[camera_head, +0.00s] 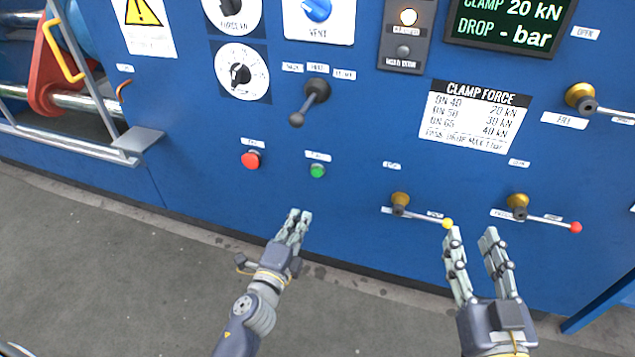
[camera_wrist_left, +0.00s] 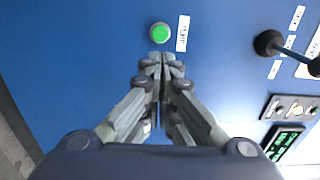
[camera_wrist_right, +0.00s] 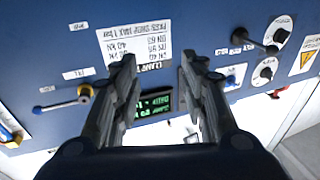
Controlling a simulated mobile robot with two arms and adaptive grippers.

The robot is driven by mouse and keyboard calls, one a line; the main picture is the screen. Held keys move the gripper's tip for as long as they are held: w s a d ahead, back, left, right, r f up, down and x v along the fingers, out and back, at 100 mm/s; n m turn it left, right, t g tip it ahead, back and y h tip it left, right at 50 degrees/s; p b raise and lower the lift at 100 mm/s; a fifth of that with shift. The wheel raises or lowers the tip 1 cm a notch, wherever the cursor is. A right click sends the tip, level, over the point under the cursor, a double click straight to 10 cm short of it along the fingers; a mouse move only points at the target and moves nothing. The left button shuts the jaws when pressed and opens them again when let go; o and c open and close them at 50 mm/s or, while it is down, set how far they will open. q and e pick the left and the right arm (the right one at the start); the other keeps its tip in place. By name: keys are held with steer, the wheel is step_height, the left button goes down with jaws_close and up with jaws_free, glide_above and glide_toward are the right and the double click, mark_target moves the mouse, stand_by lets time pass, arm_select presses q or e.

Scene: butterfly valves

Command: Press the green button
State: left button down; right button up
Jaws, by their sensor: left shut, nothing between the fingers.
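The green button (camera_head: 317,171) is a small round button low on the blue panel (camera_head: 350,215), with a white label just above it. In the left wrist view the green button (camera_wrist_left: 160,33) sits just beyond my left fingertips. My left gripper (camera_head: 299,216) is shut and empty, below and slightly left of the button in the head view. It also shows in the left wrist view (camera_wrist_left: 161,62), its fingertips together; I cannot tell the gap to the button. My right gripper (camera_head: 471,236) is open and empty in front of the lower right panel, and shows in the right wrist view (camera_wrist_right: 158,68).
A red button (camera_head: 251,160) is left of the green one. A black lever (camera_head: 312,98) sticks out above. Valve levers with a yellow tip (camera_head: 447,224) and a red tip (camera_head: 576,227) are near my right gripper. A metal rail (camera_head: 70,140) is at the left.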

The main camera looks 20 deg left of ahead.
arm_select(q)
steer(key=shift+w, duration=0.1)
glide_toward(321, 175)
steer(key=w+b, duration=0.1)
steer(key=w, duration=0.5)
steer(key=shift+w, duration=0.15)
steer(key=shift+w+d, duration=0.1)
steer(key=shift+w, duration=0.25)
arm_select(e)
step_height(321, 175, up, 6)
steer(key=s+t+y, duration=0.1)
steer(key=t, duration=0.2)
steer(key=shift+s+a+t, duration=0.2)
steer(key=shift+a+t, duration=0.1)
arm_select(q)
steer(key=shift+w+b, duration=0.15)
steer(key=shift+b, duration=0.15)
arm_select(e)
steer(key=shift+r, duration=0.15)
